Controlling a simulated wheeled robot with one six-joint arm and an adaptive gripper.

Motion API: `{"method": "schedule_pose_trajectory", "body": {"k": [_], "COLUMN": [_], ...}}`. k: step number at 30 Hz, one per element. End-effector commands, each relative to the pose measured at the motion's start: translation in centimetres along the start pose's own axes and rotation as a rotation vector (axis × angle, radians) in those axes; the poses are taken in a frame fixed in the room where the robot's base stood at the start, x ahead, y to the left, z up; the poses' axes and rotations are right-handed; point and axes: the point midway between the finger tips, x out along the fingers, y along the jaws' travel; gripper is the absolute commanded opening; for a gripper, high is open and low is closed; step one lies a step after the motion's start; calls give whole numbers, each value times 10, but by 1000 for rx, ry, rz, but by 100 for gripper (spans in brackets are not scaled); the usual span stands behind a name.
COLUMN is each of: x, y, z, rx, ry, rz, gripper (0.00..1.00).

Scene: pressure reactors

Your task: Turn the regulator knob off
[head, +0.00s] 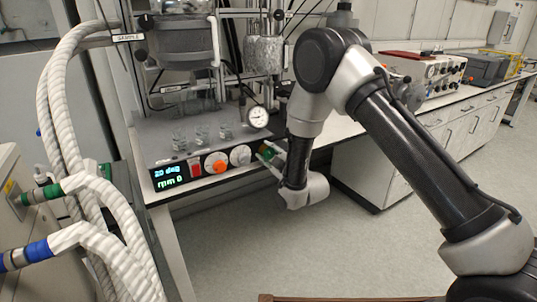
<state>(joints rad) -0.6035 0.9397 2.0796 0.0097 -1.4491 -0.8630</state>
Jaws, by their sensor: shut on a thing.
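The reactor's control panel (205,172) runs along the front of the bench in the head view. Its display (168,177) reads about "20 deg" and "rpm 0". An orange knob (216,163) and a grey-white knob (240,155) show uncovered. My gripper (268,153) is at the panel's right end, just right of the grey-white knob. It is shut on a small part there, mostly hidden by the fingers; a bit of green shows between them. I cannot tell which way that part is turned.
A red switch (195,168) sits left of the orange knob. Small glass vessels (201,133) and a pressure gauge (258,117) stand above the panel. Thick white hoses (62,110) hang at the left. The floor (300,245) in front is clear.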

Motion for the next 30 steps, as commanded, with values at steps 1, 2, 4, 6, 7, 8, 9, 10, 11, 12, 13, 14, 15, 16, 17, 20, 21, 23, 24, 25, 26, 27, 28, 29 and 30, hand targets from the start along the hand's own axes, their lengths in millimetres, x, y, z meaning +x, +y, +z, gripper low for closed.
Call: {"method": "schedule_pose_trajectory", "body": {"k": [1,2,4,6,7,8,9,10,11,12,13,14,15,16,17,20,21,23,24,25,26,27,28,29,30], "x": [0,0,0,0,0,0,0,0,0,0,0,0,0,0,0,0,-1,-1,-1,-1,-1,-1,-1,-1,-1], "y": [-1,-1,-1,-1,-1,-1,-2,-2,-2,-2,-2,-2,-2,-2,-2,-2,-2,-3,-3,-3,-3,-3,-3,-3,-3], "z": [0,0,0,0,0,0,0,0,0,0,0,1,1,1,1,1,1,1,1,1,1,1,1,1,1], "rx": [-44,-72,-139,-205,-233,-262,-300,-328,-357,-395,-423,-452,-489,-518,-547,-642,-679,-736,-772,-800,-826,-861,-886,-910,-941], "ry": [-1,-1,-1,-1,-1,-1,-1,-1,-1,-1,-1,-1,-1,0,0,0,0,0,0,0,0,0,0,0,0], "rz": [-2,-2,-2,-2,-2,-2,-2,-2,-2,-2,-2,-2,-3,-3,-3,-3,-3,-3,-3,-3,-3,-4,-4,-4,-4], "gripper": [14,14,14,14,14,14,14,14,14,14,14,14,14,14,14,14,14,14,14,14,14,14,14,14,14]}}
